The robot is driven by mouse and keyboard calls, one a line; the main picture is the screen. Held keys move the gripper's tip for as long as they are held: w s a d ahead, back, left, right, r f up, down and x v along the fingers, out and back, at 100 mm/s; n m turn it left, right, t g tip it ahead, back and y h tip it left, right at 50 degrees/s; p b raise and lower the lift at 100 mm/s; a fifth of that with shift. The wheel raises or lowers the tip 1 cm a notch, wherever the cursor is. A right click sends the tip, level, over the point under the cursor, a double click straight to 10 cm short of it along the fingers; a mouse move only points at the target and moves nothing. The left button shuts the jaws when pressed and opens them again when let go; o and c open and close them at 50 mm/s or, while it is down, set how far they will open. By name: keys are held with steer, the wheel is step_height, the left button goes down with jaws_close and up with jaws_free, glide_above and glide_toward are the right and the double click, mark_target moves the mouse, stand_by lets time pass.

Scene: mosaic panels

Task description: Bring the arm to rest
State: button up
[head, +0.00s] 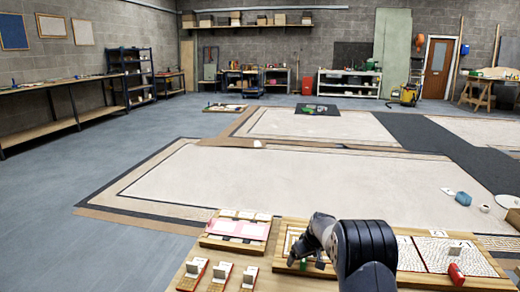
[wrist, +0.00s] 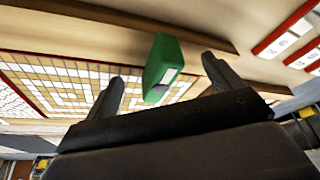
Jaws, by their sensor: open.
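My gripper (wrist: 162,68) is open, its two dark fingers spread apart in the wrist view. A green block (wrist: 166,58) with a pale label shows between and beyond the fingertips, with a gap on either side. I cannot tell how far beyond them it is. In the head view my arm reaches down over the work table at the bottom, and part of my gripper (head: 320,262) shows beside the small green block (head: 304,264). The arm hides part of the panel below.
A mosaic panel (wrist: 55,85) lies under the gripper. Another panel (head: 440,252) with a red block (head: 456,274) lies right of the arm. A tray with a pink sheet (head: 238,229) and several small red-edged racks (head: 221,274) lie left. Open grey floor (head: 110,160) stretches behind.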

steer(key=shift+m+t+h, duration=0.3)
steer(key=shift+m+h, duration=0.3)
steer(key=shift+m, duration=1)
steer(key=shift+m+h+b, duration=0.8)
steer(key=shift+m, duration=1.2)
steer(key=shift+p+v, duration=0.4)
steer(key=shift+v, duration=0.9)
